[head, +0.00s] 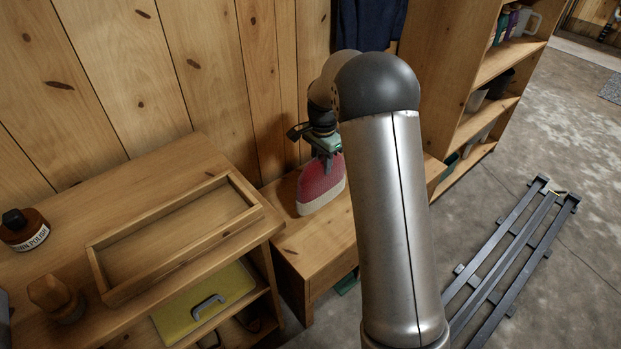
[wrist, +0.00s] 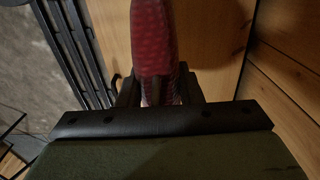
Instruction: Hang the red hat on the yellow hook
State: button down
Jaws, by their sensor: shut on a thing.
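The red hat (head: 321,184) is a knitted-looking cap with a pale lower band. It hangs upright below my gripper (head: 326,158), over the low wooden bench by the plank wall. I cannot tell whether its band touches the bench. In the wrist view the hat (wrist: 154,40) sits between the two dark fingers of my gripper (wrist: 158,92), which is shut on it. No yellow hook is visible in either view; my arm covers part of the wall behind it.
The low bench (head: 290,246) stands between a left cabinet holding an empty wooden tray (head: 178,236) and a tall shelf (head: 452,70). Dark clothing (head: 366,22) hangs on the wall. A dark slatted rack (head: 510,262) lies on the floor at right. A brown bottle (head: 24,232) stands far left.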

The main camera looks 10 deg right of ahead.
jog(key=f, duration=0.1)
jog(key=w+a+f, duration=0.1)
jog(key=a+f, duration=0.1)
jog(key=shift+w+a+f, duration=0.1)
jog(key=shift+w+f, duration=0.05)
jog(key=shift+w, duration=0.1)
jog(key=shift+w+a+f+b, duration=0.1)
jog(key=shift+a+f+b, duration=0.05)
jog(key=shift+f, duration=0.7)
jog(key=shift+w+a+f+b, duration=0.1)
jog(key=shift+f+b, duration=0.05)
jog(key=shift+f, duration=0.75)
jog(key=shift+f, duration=0.15)
jog(key=c, duration=1)
grip_release()
jog(key=shift+b, duration=0.3)
